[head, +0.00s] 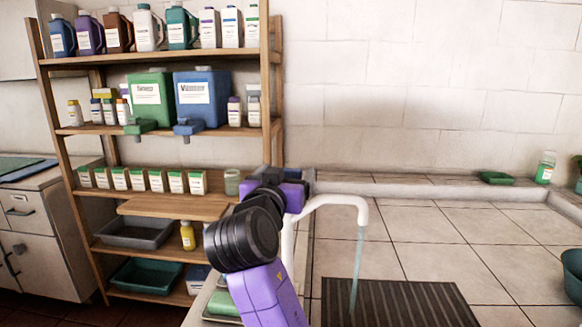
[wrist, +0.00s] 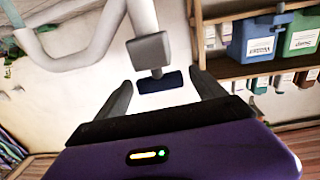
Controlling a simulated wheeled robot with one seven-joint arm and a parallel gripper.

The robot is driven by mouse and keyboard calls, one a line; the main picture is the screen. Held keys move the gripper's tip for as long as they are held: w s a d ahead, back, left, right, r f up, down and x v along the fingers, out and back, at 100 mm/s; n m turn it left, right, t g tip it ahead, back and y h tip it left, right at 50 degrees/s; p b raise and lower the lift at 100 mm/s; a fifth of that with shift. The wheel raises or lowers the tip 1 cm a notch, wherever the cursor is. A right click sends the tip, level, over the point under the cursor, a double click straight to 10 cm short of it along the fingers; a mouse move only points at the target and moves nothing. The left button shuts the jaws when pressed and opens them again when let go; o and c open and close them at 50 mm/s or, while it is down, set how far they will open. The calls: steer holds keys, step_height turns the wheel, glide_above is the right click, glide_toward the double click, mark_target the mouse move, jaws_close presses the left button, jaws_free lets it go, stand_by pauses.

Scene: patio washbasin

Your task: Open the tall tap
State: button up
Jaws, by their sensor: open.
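The tall tap (head: 340,201) is a white pipe with a curved spout, standing right of my arm in the head view. A thin bluish stream of water (head: 358,262) falls from its spout. In the wrist view its white pipe (wrist: 75,58) shows at upper left, with a grey valve block (wrist: 150,50) and a dark blue handle (wrist: 160,82). My gripper (wrist: 164,88) is open, with one finger on each side of the handle and a visible gap to each. In the head view my arm hides the fingers and most of the handle.
A dark ribbed drain mat (head: 400,302) lies under the spout on the tiled counter (head: 460,240). A wooden shelf (head: 160,130) with bottles and boxes stands close on the left. A green dish (head: 496,178) and a bottle (head: 545,168) are at the back right.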

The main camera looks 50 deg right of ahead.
steer(key=shift+x, duration=1.9)
steer(key=c, duration=1.4)
steer(key=shift+o, duration=0.2)
steer(key=shift+w+a+n+t+y+p, duration=0.1)
steer(key=shift+n+t+y+p, duration=0.25)
steer(key=shift+t, duration=0.2)
steer(key=shift+w+a+n+t+y+p, duration=0.1)
steer(key=shift+n+t+y+p, duration=0.2)
steer(key=shift+n+t, duration=0.2)
steer(key=o, duration=1.4)
steer(key=shift+c, duration=0.2)
